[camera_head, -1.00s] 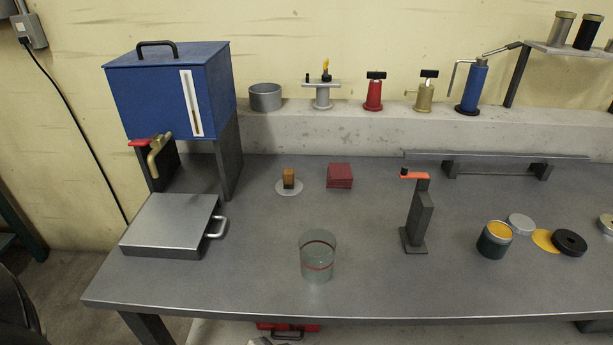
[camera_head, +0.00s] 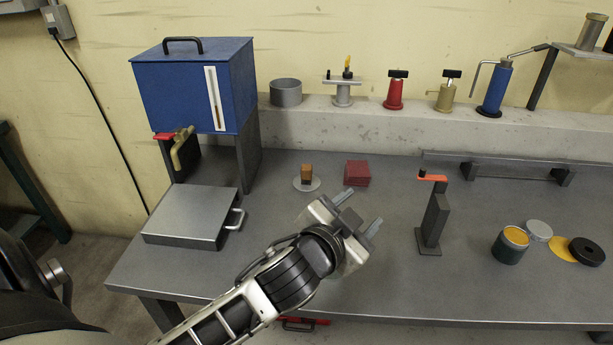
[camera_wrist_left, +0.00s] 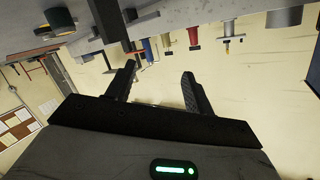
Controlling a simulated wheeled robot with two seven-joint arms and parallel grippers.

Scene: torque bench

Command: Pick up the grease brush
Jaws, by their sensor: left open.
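A small block with an orange-brown top and dark lower part (camera_head: 307,172) stands on a pale round disc (camera_head: 307,185) at the back of the bench; it may be the grease brush. A yellow-tipped piece (camera_head: 347,65) stands on a grey stand (camera_head: 343,90) on the back ledge; I cannot tell which of the two is the brush. My left gripper (camera_head: 362,209) is open and empty above the middle of the bench, right of and nearer than the block. Its spread fingers also show in the left wrist view (camera_wrist_left: 158,72). My right gripper is out of view.
A blue tank (camera_head: 190,85) and a flat metal box (camera_head: 192,217) stand at left. Red squares (camera_head: 357,173) lie behind my gripper. A dark post with an orange arm (camera_head: 434,222) and a yellow-topped tin (camera_head: 510,245) stand to its right.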

